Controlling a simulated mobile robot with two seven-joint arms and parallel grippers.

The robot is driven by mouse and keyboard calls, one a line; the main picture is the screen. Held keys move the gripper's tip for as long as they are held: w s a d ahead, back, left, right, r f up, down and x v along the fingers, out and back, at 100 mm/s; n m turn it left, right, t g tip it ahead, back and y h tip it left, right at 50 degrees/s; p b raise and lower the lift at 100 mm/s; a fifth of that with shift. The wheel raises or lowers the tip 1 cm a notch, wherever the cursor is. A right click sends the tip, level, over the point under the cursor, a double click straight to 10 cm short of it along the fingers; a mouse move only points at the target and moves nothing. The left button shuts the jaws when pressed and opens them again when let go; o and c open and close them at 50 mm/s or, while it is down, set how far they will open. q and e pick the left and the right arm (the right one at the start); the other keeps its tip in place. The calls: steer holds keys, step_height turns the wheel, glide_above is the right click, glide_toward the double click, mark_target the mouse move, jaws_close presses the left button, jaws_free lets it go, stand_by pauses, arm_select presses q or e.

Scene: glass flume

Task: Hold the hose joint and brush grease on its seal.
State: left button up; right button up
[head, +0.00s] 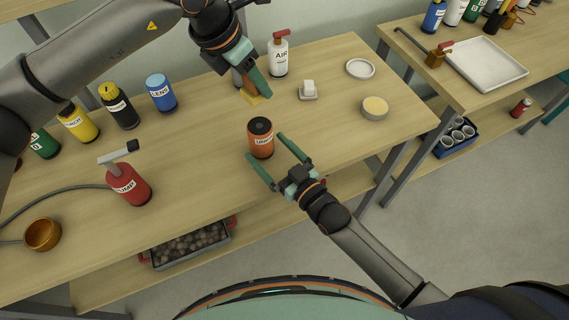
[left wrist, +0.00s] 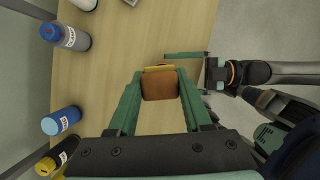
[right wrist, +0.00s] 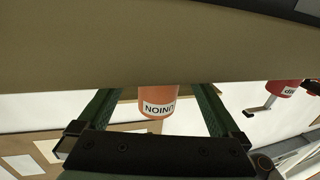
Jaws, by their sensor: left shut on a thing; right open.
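An orange hose joint with a dark top and a white "UNION" label (head: 261,138) stands upright on the bench. My right gripper (head: 266,151) is open, its fingers on either side of the joint's lower part; I cannot tell if they touch. The joint also shows between the fingers in the right wrist view (right wrist: 157,101). My left gripper (head: 256,91) is shut on a brush, seen as a brown block with a yellow edge (left wrist: 159,84), above the bench behind the joint. An open tin of pale grease (head: 375,105) stands to the right.
A white AIR bottle (head: 278,57), a small dish with a white block (head: 308,91) and a white ring-shaped dish (head: 360,69) stand at the back. A red PUMP bottle (head: 130,188) is left of the joint. Bench between joint and tin is clear.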

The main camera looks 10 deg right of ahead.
mark_target(269, 150)
steer(key=shift+x, duration=1.75)
steer(key=c, duration=1.5)
